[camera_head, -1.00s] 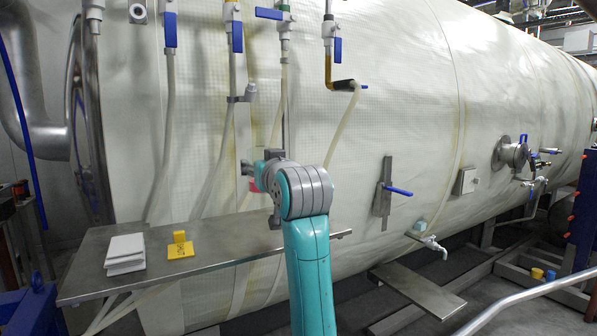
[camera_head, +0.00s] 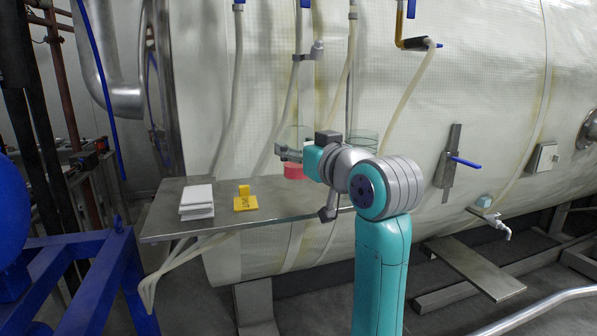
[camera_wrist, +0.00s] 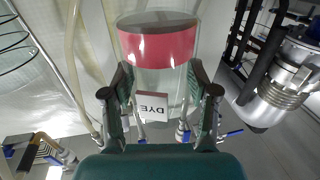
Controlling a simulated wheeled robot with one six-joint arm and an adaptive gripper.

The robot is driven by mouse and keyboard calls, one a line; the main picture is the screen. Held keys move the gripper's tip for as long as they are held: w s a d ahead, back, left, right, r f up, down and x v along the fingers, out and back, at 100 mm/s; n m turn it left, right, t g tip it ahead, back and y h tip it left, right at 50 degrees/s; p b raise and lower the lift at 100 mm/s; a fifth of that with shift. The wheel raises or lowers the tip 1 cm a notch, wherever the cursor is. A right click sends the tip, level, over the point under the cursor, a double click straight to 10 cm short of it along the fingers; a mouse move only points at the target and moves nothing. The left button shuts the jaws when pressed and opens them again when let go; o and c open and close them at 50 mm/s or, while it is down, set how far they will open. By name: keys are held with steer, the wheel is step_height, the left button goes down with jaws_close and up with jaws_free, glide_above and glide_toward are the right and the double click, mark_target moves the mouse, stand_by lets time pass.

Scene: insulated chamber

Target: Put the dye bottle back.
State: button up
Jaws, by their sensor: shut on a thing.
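The dye bottle (camera_head: 293,171) is clear with red in its lower part. It is held in the air above the steel shelf (camera_head: 285,207), in front of the pale chamber wall, and looks about upright. In the wrist view the bottle (camera_wrist: 158,45) shows its red band and a white DYE label, which reads upside down. My gripper (camera_head: 286,152) is shut on the bottle from the right; in the wrist view its fingers (camera_wrist: 160,95) press on both sides of it.
A see-through round thing (camera_head: 363,140) shows behind my arm. Hoses hang along the wall. A blue frame (camera_head: 90,265) stands at lower left.

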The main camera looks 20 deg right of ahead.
mark_target(298, 169)
steer(key=shift+f, duration=2.15)
steer(key=shift+f, duration=0.15)
steer(key=o, duration=1.3)
steer(key=shift+r, duration=0.2)
steer(key=s+d, duration=0.2)
steer(key=s, duration=0.9)
steer(key=shift+s+d, duration=0.15)
steer(key=shift+s, duration=0.25)
